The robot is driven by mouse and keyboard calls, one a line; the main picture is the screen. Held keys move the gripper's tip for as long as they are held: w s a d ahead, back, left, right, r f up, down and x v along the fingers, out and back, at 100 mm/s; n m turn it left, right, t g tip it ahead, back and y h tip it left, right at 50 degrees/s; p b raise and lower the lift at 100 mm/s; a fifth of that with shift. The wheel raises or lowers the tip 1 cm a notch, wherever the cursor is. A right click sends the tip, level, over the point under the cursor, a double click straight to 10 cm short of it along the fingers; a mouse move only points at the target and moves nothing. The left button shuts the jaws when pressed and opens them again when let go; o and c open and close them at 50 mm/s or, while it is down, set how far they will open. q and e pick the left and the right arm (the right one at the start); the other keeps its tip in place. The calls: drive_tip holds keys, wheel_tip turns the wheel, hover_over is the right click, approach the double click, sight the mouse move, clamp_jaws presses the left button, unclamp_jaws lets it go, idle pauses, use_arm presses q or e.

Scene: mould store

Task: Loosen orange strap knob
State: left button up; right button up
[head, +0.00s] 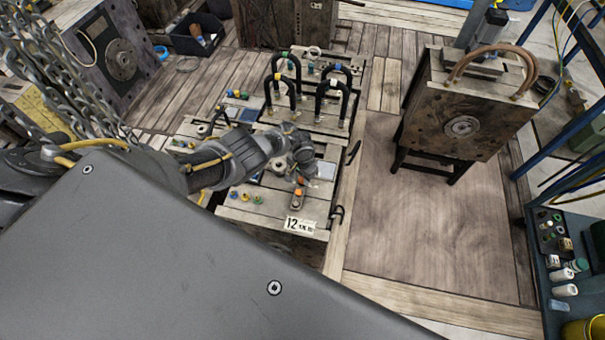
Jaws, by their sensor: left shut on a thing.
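The orange strap knob (299,192) shows as a small orange spot on a strap on top of the mould (255,217) labelled 12, near its front right corner. My left arm reaches in from the left over this mould. My left gripper (301,174) is right at the knob and shut on it, pointing down. The fingers hide part of the knob and the contact is small in the picture. I cannot tell how far the knob is turned. My right gripper is not in view.
Black hoses (291,75) arch up behind the gripper. Yellow, green and blue fittings (245,197) sit left of the knob. Chains (62,60) hang at the upper left. Another mould (462,100) stands on a black stand to the right. The wooden floor (420,245) before it is clear.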

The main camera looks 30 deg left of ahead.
sight(302, 179)
use_arm(q)
drive_tip(key=shift+w, duration=0.1)
idle(0.4)
drive_tip(key=o, duration=1)
drive_tip(key=shift+c, duration=0.2)
drive_tip(key=shift+r, duration=0.1)
drive_tip(key=shift+r+p, duration=0.35)
drive_tip(key=shift+p, duration=0.05)
wheel_tip(302, 179, up, 10)
drive_tip(key=p, duration=0.5)
drive_tip(key=shift+p, duration=0.3)
